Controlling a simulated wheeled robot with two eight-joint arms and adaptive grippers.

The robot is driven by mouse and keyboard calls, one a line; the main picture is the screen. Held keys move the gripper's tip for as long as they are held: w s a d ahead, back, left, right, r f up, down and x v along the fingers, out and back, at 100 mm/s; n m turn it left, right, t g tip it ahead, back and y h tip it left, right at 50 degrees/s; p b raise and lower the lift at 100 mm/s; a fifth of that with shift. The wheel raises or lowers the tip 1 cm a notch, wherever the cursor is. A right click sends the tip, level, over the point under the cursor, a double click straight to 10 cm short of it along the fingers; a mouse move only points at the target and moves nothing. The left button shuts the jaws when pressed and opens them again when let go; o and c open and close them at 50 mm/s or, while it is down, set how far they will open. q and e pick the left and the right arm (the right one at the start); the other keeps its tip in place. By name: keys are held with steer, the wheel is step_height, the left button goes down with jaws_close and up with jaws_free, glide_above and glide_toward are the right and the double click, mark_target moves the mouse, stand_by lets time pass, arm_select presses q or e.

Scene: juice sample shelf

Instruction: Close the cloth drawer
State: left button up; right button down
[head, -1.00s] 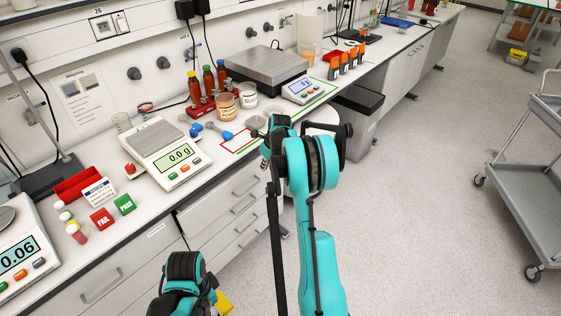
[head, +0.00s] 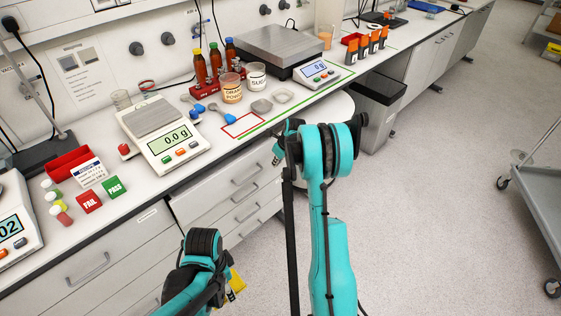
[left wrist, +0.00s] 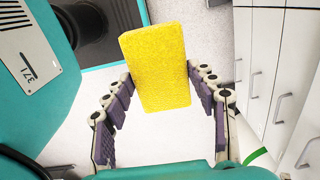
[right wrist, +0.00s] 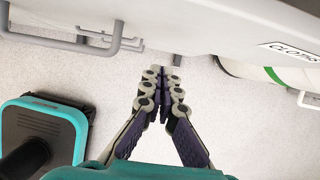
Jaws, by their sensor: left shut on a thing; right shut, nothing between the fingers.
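The label "CLOTHS" (right wrist: 288,52) shows on a pale front at the upper right of the right wrist view. How far that drawer stands open cannot be told. In the head view, pale drawer fronts with bar handles (head: 247,174) run below the bench; a small label (head: 147,215) on the left one is too small to read. My right gripper (right wrist: 162,76) is shut and empty, over the floor beside the pale front. It also shows in the head view (head: 279,152), in front of the bench edge. My left gripper is shut on a yellow sponge (left wrist: 157,65), low before the drawers.
The bench top holds a scale (head: 167,140), bottles (head: 215,62), tubs and PASS and FAIL blocks (head: 113,187). A grey bin (head: 378,105) stands beyond my right arm. A grey cart (head: 535,190) is at the right. The floor between is clear.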

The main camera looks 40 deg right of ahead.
arm_select(q)
steer(key=shift+f+b, duration=0.4)
steer(key=shift+f, duration=0.2)
arm_select(e)
steer(key=w, duration=0.3)
steer(key=shift+w+a+r, duration=0.15)
steer(key=shift+a, duration=0.05)
steer(key=shift+w, duration=0.1)
arm_select(q)
steer(key=shift+r+p, duration=0.25)
steer(key=shift+p, duration=0.05)
arm_select(e)
steer(key=w, duration=0.4)
steer(key=shift+w+a, duration=0.2)
steer(key=shift+w, duration=0.1)
arm_select(q)
steer(key=shift+s, duration=0.1)
arm_select(e)
steer(key=shift+r, duration=0.15)
